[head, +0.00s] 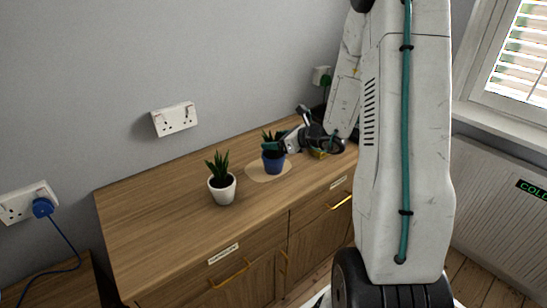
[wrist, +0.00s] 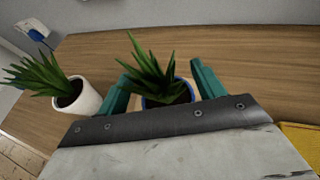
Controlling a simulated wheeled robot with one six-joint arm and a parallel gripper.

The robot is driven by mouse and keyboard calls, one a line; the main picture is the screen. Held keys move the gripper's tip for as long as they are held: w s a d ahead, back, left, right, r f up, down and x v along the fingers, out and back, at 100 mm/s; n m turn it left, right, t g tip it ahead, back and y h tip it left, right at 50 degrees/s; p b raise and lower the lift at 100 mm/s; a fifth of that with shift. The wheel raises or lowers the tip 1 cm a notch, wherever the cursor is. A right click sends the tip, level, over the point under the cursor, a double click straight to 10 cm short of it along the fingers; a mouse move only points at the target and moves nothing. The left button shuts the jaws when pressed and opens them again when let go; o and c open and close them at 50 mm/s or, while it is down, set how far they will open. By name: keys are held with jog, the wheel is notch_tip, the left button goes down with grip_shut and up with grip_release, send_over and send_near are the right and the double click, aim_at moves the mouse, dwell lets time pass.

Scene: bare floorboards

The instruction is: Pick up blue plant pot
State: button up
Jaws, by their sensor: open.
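The blue plant pot (head: 273,164) stands upright on a pale round mat (head: 256,173) on the wooden cabinet and holds a spiky green plant. In the wrist view, its blue rim (wrist: 150,103) shows between the teal fingers, with its lower part hidden by my gripper's body. My gripper (head: 284,142) is open, with its fingers on either side of the pot and plant. I cannot tell whether the fingers touch the pot. The gripper also shows in the wrist view (wrist: 162,86).
A white pot (head: 222,189) with a similar plant stands left of the blue pot, and close to my gripper in the wrist view (wrist: 79,103). A yellow object (head: 319,154) lies to the right under my arm. The cabinet top (head: 150,207) is clear at left; a wall rises behind.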

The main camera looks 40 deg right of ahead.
jog(key=shift+w+a+f, duration=0.2)
jog(key=shift+w+f, duration=0.05)
jog(key=shift+w, duration=0.25)
grip_shut()
jog(key=shift+r, duration=0.2)
